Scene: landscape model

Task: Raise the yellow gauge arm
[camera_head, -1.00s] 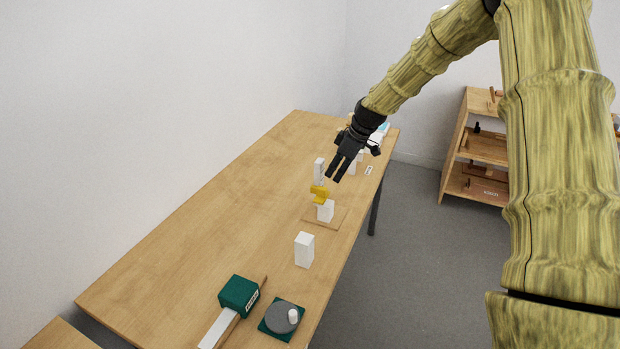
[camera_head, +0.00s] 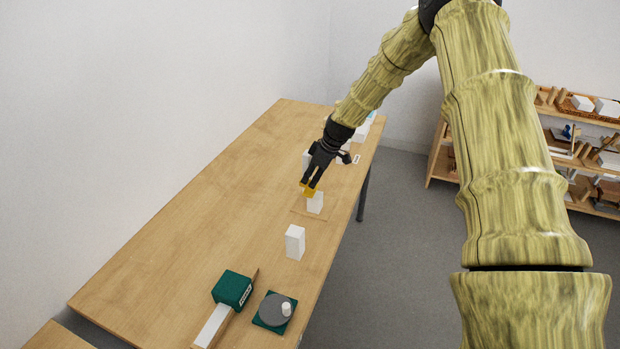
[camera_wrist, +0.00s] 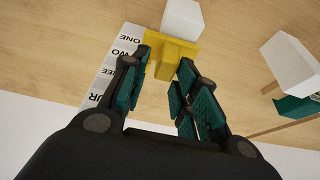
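The yellow gauge arm (camera_head: 308,191) is partly hidden by my gripper (camera_head: 309,180) in the head view. In the wrist view the yellow gauge arm (camera_wrist: 172,50) lies in front of a white strip (camera_wrist: 106,72) with words such as ONE and TWO on it. My gripper (camera_wrist: 165,68) is open there, its fingertips on either side of the narrow part of the yellow arm. I cannot tell whether either finger touches it. A white block (camera_head: 315,203) stands beside the yellow arm on a thin wooden base (camera_head: 300,212); the block also shows in the wrist view (camera_wrist: 183,18).
A taller white block (camera_head: 295,242) stands nearer on the wooden table (camera_head: 190,220). Nearer still are a green box (camera_head: 232,289) with a white slide and a grey dial (camera_head: 274,309) on a green plate. The table's left side is clear. Shelves (camera_head: 570,150) stand at right.

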